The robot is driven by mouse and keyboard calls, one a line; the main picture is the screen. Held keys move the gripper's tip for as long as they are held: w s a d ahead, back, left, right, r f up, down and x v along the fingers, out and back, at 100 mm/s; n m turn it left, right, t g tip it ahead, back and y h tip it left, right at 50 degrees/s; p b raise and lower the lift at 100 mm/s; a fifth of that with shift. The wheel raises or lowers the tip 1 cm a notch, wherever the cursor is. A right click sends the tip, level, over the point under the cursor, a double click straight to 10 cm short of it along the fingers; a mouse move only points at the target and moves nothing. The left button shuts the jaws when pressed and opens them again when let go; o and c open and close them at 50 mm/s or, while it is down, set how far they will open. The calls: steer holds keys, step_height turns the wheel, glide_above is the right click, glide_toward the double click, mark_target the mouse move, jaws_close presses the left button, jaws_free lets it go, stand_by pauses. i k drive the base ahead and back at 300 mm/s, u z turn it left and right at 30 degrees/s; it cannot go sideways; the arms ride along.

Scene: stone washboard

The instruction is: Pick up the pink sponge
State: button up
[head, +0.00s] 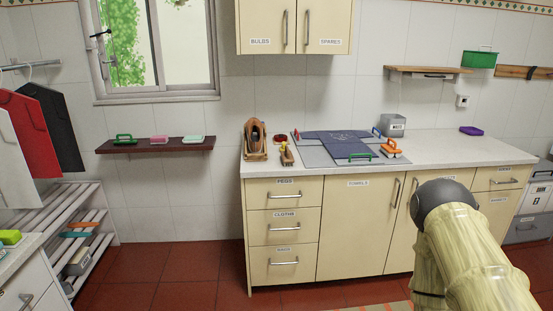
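A small pink block, which looks like the pink sponge (159,139), lies on the dark wooden wall shelf (140,147) below the window. It sits between a green-handled brush (124,138) on its left and a pale dish with a green item (193,139) on its right. My arm shows at the lower right, far from the shelf. My gripper is not in view.
A counter (460,149) with a washboard area, a wooden rack, a grey box (392,125) and a purple item (471,130) stands right of the shelf. A slatted rack (45,215) is at left. Red floor below the shelf is free.

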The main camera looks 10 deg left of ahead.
mark_target(157, 139)
steer(key=u, duration=0.25)
steer(key=i, duration=1.65)
steer(key=u, duration=1.15)
steer(key=i, duration=1.6)
steer(key=u, duration=0.65)
